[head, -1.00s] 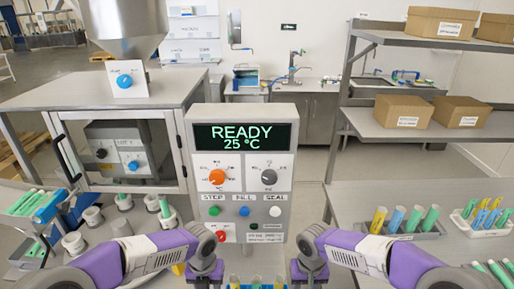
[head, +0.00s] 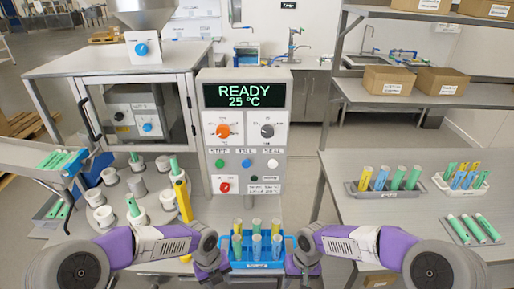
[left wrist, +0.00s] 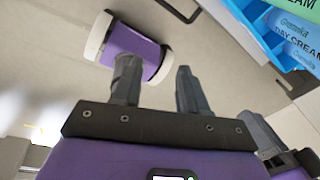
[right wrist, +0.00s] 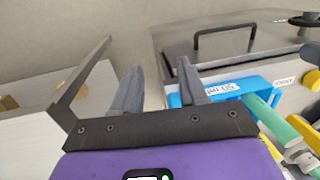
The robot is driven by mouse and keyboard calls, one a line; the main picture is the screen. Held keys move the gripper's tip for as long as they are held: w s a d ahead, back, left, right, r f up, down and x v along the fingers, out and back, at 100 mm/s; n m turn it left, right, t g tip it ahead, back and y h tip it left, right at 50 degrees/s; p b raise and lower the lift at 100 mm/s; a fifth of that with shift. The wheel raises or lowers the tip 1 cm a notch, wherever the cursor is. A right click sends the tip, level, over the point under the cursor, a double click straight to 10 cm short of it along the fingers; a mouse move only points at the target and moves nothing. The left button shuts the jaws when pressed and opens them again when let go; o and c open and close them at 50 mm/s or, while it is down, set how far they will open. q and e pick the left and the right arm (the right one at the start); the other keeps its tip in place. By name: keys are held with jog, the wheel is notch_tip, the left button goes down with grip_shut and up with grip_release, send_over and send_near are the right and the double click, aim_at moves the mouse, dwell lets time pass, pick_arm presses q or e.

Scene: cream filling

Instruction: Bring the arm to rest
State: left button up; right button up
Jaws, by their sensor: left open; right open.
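My left gripper (head: 212,270) is low in the head view, just left of a blue rack (head: 257,266) that holds several yellow, green and blue tubes. Its two fingers (left wrist: 158,85) stand apart and empty in the left wrist view, with the rack at the upper right. My right gripper (head: 303,268) is just right of the rack. Its fingers (right wrist: 160,85) are also apart with nothing between them, and the rack (right wrist: 228,90) shows beyond them. Both arms are bent inward at about the same height. Whether either gripper touches the rack cannot be told.
A control panel (head: 243,135) reading READY 25 °C stands behind the rack. On the left is a ring of white holders (head: 109,176), some with green tubes. The right table (head: 345,225) carries a grey tube rack (head: 390,190) and a white one (head: 460,185); its near left part is bare.

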pick_arm(q)
jog(key=s+f+n+h, duration=0.1)
jog(key=s+f+n, duration=0.4)
jog(key=n, duration=0.6)
jog(key=s+d+f+n, duration=0.1)
jog(key=s+f+n, duration=0.4)
jog(key=f+n, duration=0.3)
jog(key=s+f+n+t+h, duration=0.1)
jog(key=s+f+n, duration=0.4)
jog(key=n, duration=0.9)
jog(key=shift+s+d+f+n+h, duration=0.3)
jog(key=shift+s+f+n, duration=0.1)
jog(key=shift+f, duration=0.55)
pick_arm(e)
jog(key=s+f+m+y, duration=0.1)
jog(key=s+f, duration=0.7)
jog(key=f, duration=0.2)
jog(key=s+a+f+m+t+y, duration=0.1)
jog(key=s+f+m, duration=0.1)
jog(key=s+f, duration=0.5)
jog(key=shift+s+a+f+y, duration=0.3)
jog(key=shift+s+f, duration=0.05)
jog(key=shift+f, duration=1.1)
